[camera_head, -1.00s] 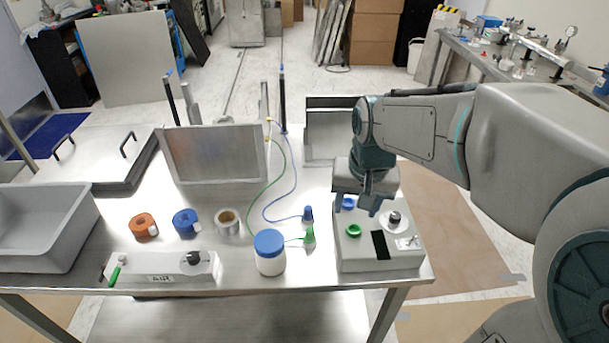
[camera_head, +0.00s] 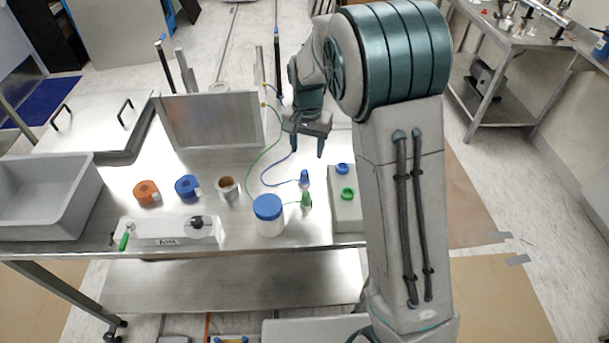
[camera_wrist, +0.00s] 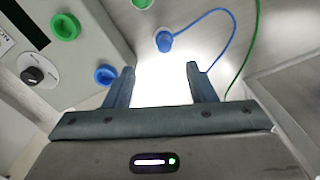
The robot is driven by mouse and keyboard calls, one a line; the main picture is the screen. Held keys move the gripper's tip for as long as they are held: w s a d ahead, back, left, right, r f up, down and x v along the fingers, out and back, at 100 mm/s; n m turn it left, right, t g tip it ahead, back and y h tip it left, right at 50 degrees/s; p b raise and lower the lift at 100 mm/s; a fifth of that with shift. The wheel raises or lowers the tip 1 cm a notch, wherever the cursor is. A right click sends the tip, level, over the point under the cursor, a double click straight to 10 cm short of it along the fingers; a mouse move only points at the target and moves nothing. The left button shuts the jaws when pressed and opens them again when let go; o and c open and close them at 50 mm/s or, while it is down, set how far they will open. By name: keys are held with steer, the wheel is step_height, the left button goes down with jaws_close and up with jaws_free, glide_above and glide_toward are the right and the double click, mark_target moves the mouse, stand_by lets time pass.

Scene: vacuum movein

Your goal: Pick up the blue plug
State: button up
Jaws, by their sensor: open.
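The blue plug (camera_head: 304,177) stands on the metal table at the end of a thin blue cable, left of the grey box. In the wrist view the blue plug (camera_wrist: 164,41) lies beyond the fingertips, near the top middle, with its cable curving right. My gripper (camera_head: 306,148) is open and empty above the table, behind and above the plug in the head view. In the wrist view my gripper (camera_wrist: 159,72) has its two fingers apart with only bright tabletop between them. The plug is apart from both fingers.
A green plug (camera_head: 306,200) with a green cable stands close in front of the blue one. The grey box (camera_head: 345,210) has blue and green sockets and is partly hidden by my arm. A blue-lidded jar (camera_head: 268,225) and tape rolls (camera_head: 187,187) stand to the left.

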mark_target(304, 171)
step_height(304, 171, down, 5)
steer(key=shift+f, duration=0.1)
steer(key=shift+w+a+f+p, duration=0.15)
steer(key=shift+f+p, duration=0.45)
steer(key=shift+f, duration=0.7)
steer(key=shift+w+a+f+p, duration=0.15)
steer(key=shift+f+p, duration=0.45)
steer(key=shift+f, duration=0.7)
steer(key=shift+s, duration=0.1)
steer(key=c, duration=1)
